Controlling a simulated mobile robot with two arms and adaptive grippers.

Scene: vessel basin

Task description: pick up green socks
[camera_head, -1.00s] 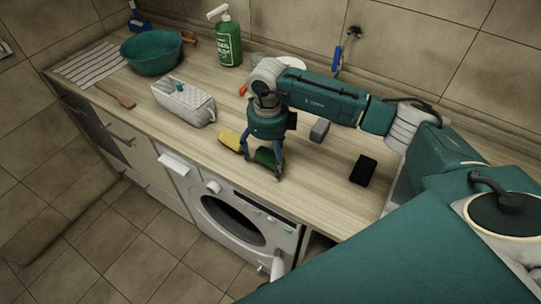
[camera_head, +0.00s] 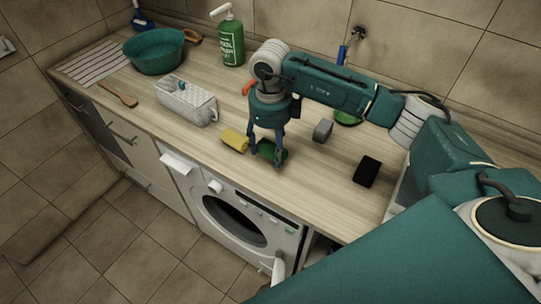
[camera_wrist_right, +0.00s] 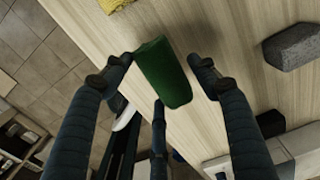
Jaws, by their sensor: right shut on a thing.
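The green socks (camera_head: 269,150) show as a dark green bundle near the front edge of the wooden counter (camera_head: 310,185). My right gripper (camera_head: 267,158) points down, shut on the green socks with a finger on either side. In the right wrist view the green bundle (camera_wrist_right: 163,72) sits between the fingertips of the right gripper (camera_wrist_right: 160,66). Whether the bundle is clear of the counter I cannot tell. My left gripper is not in view.
A yellow sponge (camera_head: 234,139) lies just left of the gripper. A grey block (camera_head: 322,130) and a black block (camera_head: 366,170) lie to the right. A white woven basket (camera_head: 187,105), teal basin (camera_head: 152,54) and green bottle (camera_head: 229,38) stand further left. A washing machine (camera_head: 240,220) is below.

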